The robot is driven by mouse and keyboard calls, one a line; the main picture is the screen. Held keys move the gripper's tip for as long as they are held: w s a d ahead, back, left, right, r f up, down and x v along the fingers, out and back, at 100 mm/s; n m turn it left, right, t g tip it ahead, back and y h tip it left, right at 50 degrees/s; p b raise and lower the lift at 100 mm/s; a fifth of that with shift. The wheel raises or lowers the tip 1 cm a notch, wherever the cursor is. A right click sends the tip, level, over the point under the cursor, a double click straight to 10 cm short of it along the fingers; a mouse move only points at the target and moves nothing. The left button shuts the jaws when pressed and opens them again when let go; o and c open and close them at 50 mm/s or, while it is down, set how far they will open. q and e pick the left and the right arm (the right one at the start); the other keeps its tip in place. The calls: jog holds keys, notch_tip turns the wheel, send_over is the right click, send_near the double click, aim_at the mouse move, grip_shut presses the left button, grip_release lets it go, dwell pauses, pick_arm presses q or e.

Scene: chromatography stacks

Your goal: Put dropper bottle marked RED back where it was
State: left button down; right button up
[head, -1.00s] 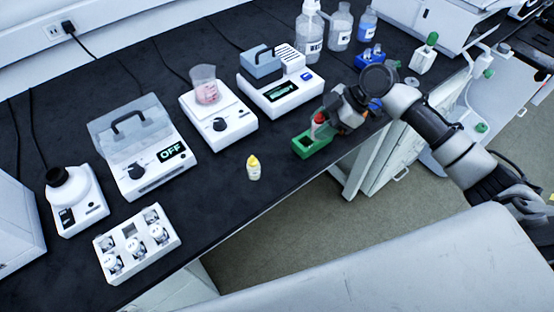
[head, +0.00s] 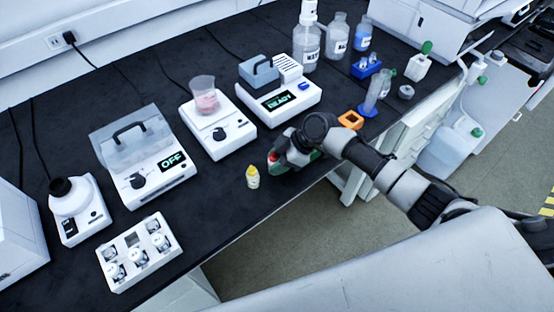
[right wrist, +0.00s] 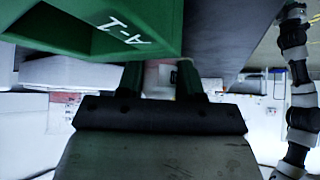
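The dropper bottle with a red cap (head: 272,157) shows at the fingertips of my right gripper (head: 281,158) in the head view; most of its body is hidden. The gripper appears shut on it. A green holder (head: 305,156) lies under and behind the gripper, partly covered. In the right wrist view the green holder (right wrist: 85,25), marked A-1, fills the upper left, close to the fingers. Something pale pink shows between the fingers (right wrist: 160,82). I cannot tell whether the bottle touches the holder. My left gripper is not in view.
A yellow-capped dropper bottle (head: 252,177) stands just left of the gripper. An orange holder (head: 350,120) and a blue-based cylinder (head: 374,98) are to the right. A device reading READY (head: 279,100) is behind. The bench's front edge is close.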

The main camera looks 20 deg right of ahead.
jog(key=o, duration=0.5)
jog(key=shift+o, duration=0.2)
jog(key=v, duration=1.2)
jog(key=shift+b, duration=0.4)
